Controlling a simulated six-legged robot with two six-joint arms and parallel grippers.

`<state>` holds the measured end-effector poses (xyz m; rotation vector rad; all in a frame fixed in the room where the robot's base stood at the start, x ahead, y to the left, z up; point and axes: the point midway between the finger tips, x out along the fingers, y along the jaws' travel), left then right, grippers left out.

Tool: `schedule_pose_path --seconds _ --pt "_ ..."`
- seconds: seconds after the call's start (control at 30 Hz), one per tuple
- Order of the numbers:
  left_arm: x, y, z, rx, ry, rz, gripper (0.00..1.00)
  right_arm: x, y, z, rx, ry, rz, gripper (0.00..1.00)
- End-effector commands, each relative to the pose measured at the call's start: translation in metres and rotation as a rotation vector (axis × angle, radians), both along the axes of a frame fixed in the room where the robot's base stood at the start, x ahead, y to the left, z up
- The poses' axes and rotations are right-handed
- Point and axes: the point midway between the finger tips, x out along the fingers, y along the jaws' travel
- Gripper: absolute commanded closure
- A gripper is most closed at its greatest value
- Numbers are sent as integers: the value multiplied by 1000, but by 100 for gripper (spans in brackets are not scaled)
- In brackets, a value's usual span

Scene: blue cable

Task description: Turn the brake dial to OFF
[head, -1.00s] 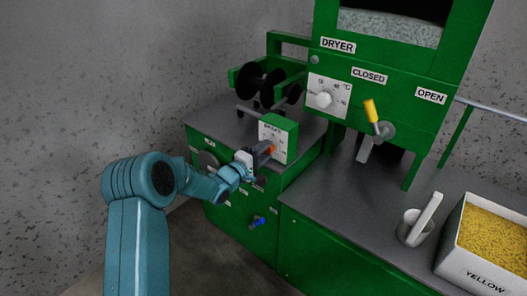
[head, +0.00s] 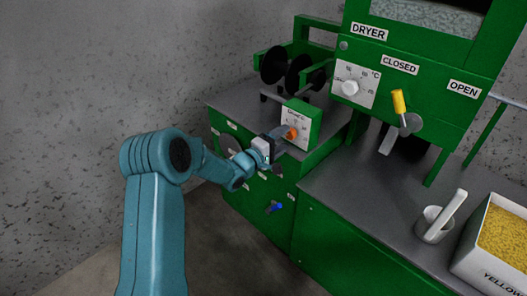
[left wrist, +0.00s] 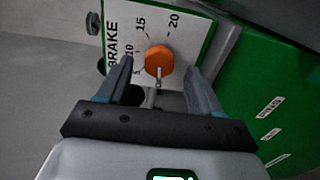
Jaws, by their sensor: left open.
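The brake dial (head: 292,133) is an orange knob on a white-faced panel of a small green box (head: 301,124) on the green cabinet. In the left wrist view the orange dial (left wrist: 159,61) sits beside the printed word BRAKE and the numbers 5, 10, 15 and 20. A small light pointer hangs from the knob toward the bottom of the picture; no OFF label is readable. My left gripper (head: 279,139) is open in front of the dial. In the left wrist view its fingertips (left wrist: 157,62) stand either side of the knob, with visible gaps. My right gripper is not in view.
The dryer (head: 425,70) with a white temperature dial (head: 350,87) and yellow handle (head: 399,103) stands to the right. Black spools (head: 285,66) sit behind the brake box. A blue handle (head: 273,207) juts from the cabinet front.

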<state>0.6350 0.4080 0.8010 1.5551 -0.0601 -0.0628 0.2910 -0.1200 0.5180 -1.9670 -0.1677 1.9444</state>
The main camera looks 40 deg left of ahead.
Motion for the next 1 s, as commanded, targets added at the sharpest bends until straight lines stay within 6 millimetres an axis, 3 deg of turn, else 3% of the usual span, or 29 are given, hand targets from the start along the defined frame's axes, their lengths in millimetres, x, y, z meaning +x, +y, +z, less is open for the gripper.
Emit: schedule_pose_path --seconds 0.3,0.5,0.7,1.0 --pt "-84 8 0 -2 3 5 35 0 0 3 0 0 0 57" --pt "-125 11 0 -2 3 4 35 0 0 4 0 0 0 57" --pt "-143 11 0 -2 2 1 35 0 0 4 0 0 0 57" --pt "-145 11 0 -1 1 0 35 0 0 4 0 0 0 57"
